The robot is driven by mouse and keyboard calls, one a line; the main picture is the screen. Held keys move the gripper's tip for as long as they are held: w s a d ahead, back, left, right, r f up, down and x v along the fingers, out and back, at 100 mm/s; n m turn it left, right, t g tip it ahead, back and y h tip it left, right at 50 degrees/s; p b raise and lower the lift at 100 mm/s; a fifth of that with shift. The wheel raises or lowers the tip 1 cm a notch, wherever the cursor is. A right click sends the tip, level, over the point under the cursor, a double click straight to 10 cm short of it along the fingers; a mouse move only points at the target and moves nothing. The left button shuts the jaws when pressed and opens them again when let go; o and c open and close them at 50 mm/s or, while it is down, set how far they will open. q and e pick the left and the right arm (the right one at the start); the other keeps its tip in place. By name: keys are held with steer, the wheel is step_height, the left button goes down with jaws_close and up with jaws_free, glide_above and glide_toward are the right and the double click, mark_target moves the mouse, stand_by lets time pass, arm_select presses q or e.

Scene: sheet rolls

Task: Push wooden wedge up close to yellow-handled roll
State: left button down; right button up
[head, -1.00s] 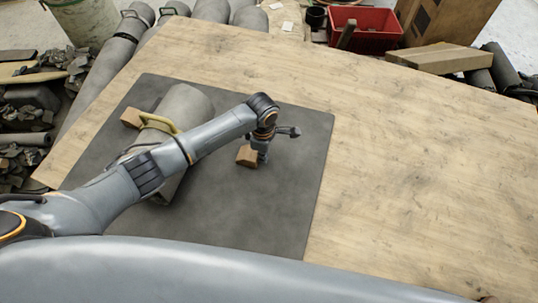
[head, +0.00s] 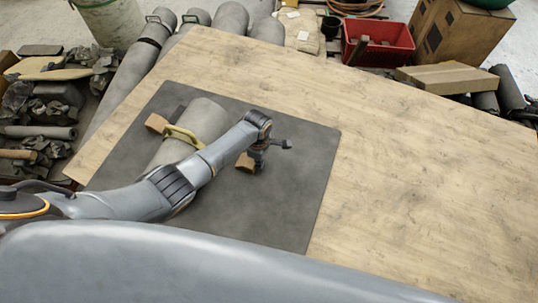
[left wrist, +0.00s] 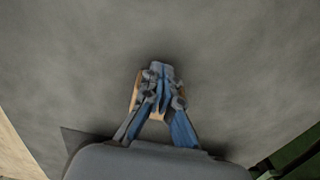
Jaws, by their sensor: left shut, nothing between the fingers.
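The grey roll with the yellow handle (head: 183,136) lies on a dark mat (head: 290,205); my left arm crosses in front of its lower part. One wooden wedge (head: 244,163) sits on the mat to the right of the roll, with a gap of bare mat between them. A second wooden wedge (head: 157,123) is at the roll's left side. My left gripper (head: 257,166) is shut and empty, pointing down at the right wedge's right side. In the left wrist view the closed fingers (left wrist: 161,92) partly cover the wedge (left wrist: 134,97); contact is hard to tell. My right gripper is out of view.
The mat lies on a wooden table (head: 420,170) that is clear to the right. Beyond the table's edge are more grey rolls (head: 232,20), a red crate (head: 378,43), cardboard boxes (head: 447,80) and rubble at the left.

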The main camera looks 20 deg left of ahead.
mark_target(240, 158)
arm_select(q)
steer(key=a, duration=0.7)
steer(key=shift+w+a+p, duration=0.25)
steer(key=shift+w+p, duration=0.1)
steer(key=shift+p, duration=0.05)
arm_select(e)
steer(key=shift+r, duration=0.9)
arm_select(q)
steer(key=shift+r, duration=0.1)
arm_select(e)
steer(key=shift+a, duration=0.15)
arm_select(q)
steer(key=shift+r, duration=0.25)
step_height(240, 158, up, 11)
steer(key=shift+s, duration=0.1)
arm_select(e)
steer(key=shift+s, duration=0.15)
